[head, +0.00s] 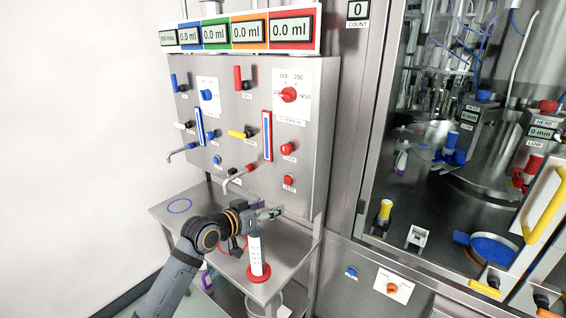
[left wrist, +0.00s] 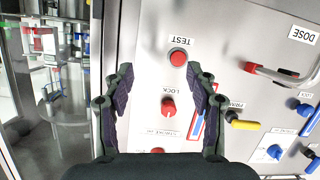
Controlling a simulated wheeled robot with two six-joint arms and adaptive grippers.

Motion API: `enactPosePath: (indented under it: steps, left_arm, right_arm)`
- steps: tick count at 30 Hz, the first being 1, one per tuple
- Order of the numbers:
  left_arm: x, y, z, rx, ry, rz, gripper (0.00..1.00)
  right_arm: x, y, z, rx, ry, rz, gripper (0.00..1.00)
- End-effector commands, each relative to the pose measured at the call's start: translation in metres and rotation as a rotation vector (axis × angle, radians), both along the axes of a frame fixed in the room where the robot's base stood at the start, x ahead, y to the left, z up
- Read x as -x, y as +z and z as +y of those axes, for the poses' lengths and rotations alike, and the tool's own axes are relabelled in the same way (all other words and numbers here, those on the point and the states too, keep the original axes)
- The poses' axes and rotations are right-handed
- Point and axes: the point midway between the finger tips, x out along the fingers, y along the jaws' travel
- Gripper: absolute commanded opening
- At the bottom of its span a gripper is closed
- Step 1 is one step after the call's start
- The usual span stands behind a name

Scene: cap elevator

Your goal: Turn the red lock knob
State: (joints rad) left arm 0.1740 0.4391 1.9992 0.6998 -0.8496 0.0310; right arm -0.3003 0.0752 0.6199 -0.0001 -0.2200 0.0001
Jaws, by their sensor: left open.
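The red lock knob (head: 287,148) is on the right side of the steel panel, above its LOCK label. In the left wrist view the knob (left wrist: 168,106) shows upside down, between the two fingers and not touched by them. My left gripper (head: 274,213) is low in front of the panel, below the knob in the head view. In the left wrist view its fingers (left wrist: 160,76) are spread open with nothing held. My right gripper is not in view.
A red TEST button (head: 289,181) sits below the lock knob, and a red stroke dial (head: 289,95) above. A red-handled spout (head: 240,177) juts out to the left. A white cylinder (head: 255,256) with a red base stands on the steel shelf (head: 296,243) close to my arm.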

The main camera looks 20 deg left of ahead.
Motion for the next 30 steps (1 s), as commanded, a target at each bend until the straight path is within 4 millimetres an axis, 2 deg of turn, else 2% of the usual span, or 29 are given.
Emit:
enactPosePath:
  steps: [1,3,6,7,14,24,30]
  left_arm:
    - [-0.017,0.035,0.010,0.039,0.004,-0.073,0.57]
    - [-0.033,0.074,0.021,0.097,0.010,-0.158,0.57]
    - [-0.043,0.107,0.031,0.147,0.014,-0.225,0.57]
    - [-0.044,0.111,0.032,0.154,0.014,-0.233,0.57]
    - [-0.053,0.118,0.032,0.167,0.017,-0.245,0.57]
    - [-0.117,0.118,0.007,0.166,0.014,-0.241,0.57]
    - [-0.140,0.116,-0.001,0.163,0.014,-0.242,0.57]
  right_arm:
    - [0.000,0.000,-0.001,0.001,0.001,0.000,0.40]
    - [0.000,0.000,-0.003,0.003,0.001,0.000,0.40]
    - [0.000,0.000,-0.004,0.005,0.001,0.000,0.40]
    - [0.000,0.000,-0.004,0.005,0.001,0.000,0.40]
    - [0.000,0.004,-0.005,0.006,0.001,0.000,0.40]
    - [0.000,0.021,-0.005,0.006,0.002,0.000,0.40]
    - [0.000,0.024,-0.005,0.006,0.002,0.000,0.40]
